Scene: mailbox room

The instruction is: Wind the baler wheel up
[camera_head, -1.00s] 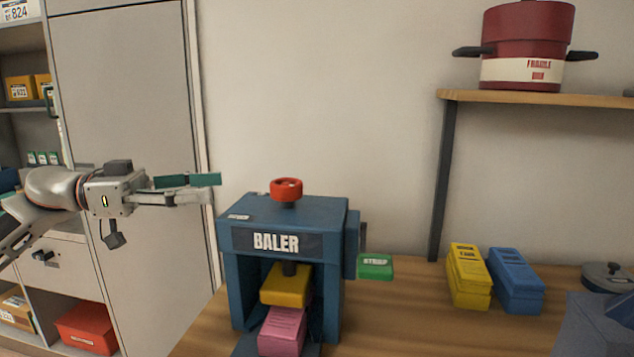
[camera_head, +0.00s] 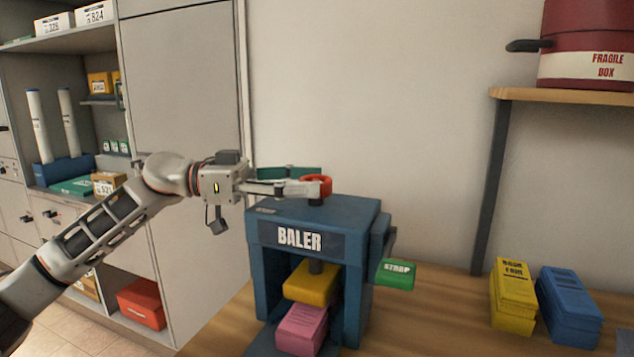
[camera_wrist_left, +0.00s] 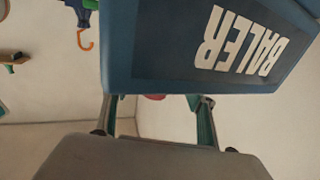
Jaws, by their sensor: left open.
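The blue baler (camera_head: 262,222) stands on the wooden bench. Its red wheel (camera_head: 327,184) sits on a short stem above the top. My left gripper (camera_head: 316,181) is open and level at the wheel, its fingers reaching in from the left and partly hiding it. In the left wrist view a bit of the red wheel (camera_wrist_left: 154,97) shows between the two spread fingers (camera_wrist_left: 155,112); whether they touch it I cannot tell. Under the baler's press, a yellow block (camera_head: 310,288) lies above a pink bundle (camera_head: 301,330). My right gripper is not in view.
A green strap box (camera_head: 395,275) sticks out at the baler's right side. Yellow (camera_head: 513,300) and blue (camera_head: 568,308) boxes stand further right on the bench. A shelf (camera_head: 560,96) holds a dark red pot-like box (camera_head: 590,50). Cabinets stand at the left.

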